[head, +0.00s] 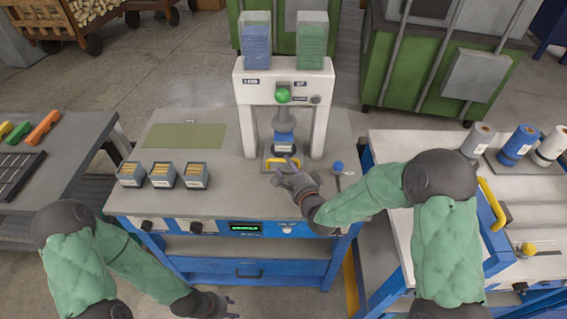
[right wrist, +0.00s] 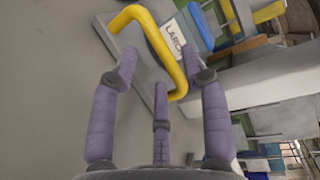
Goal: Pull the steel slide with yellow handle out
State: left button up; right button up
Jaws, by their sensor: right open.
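The steel slide (head: 267,156) lies low in the white press, between its two uprights. Its yellow handle (head: 283,161) faces the front of the bench. My right gripper (head: 292,175) is just in front of the handle. In the right wrist view the bent yellow handle (right wrist: 158,42) crosses ahead of and between the spread fingers of my right gripper (right wrist: 158,62). The fingers are open, and I cannot tell whether any touches the handle. My left gripper (head: 222,303) hangs low at the bottom of the head view, away from the slide; its fingers are too small to judge.
The white press frame (head: 246,95) rises around the slide, with a blue-bodied tool (head: 283,140) above it. Several small bins (head: 163,175) stand at the bench's front left. A blue knob (head: 338,167) is right of the slide. The bench before the handle is clear.

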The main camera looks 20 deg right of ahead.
jog(key=shift+b+x, duration=0.3)
jog(key=shift+x, duration=1.6)
jog(key=shift+c, duration=0.3)
grip_shut()
